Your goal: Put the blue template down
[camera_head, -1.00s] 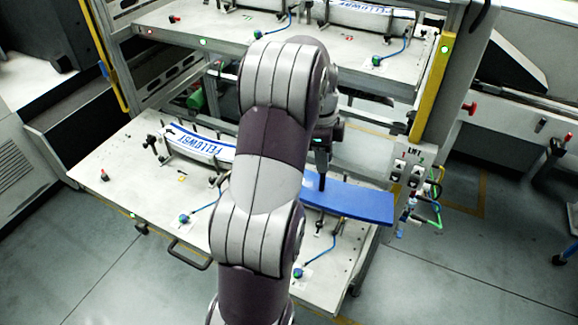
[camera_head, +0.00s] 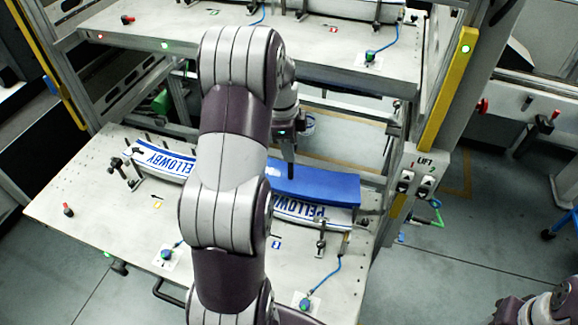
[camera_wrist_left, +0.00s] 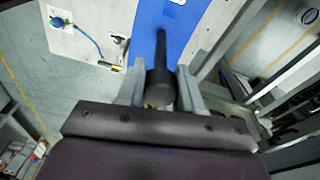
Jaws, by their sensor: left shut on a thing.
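The blue template (camera_head: 318,184) is a flat blue slab with a dark upright handle (camera_head: 291,168). In the head view it lies above or on the label stack (camera_head: 310,213) at the right of the lower shelf; I cannot tell whether it touches. My left gripper (camera_head: 288,140) is shut on the handle from above. The left wrist view shows the dark handle (camera_wrist_left: 160,85) between the two fingers, with the blue template (camera_wrist_left: 165,25) beyond it. My left arm hides part of the shelf and the template's left end. Part of my right arm shows at the lower right; its fingers are not clear.
The lower shelf (camera_head: 80,215) also holds another label stack (camera_head: 160,160) at left, with clamps (camera_head: 130,175) around it. An upper shelf (camera_head: 300,45) stands behind. A yellow-edged post and lift switch box (camera_head: 410,175) stand close at right. Blue cables run to knobs at the front.

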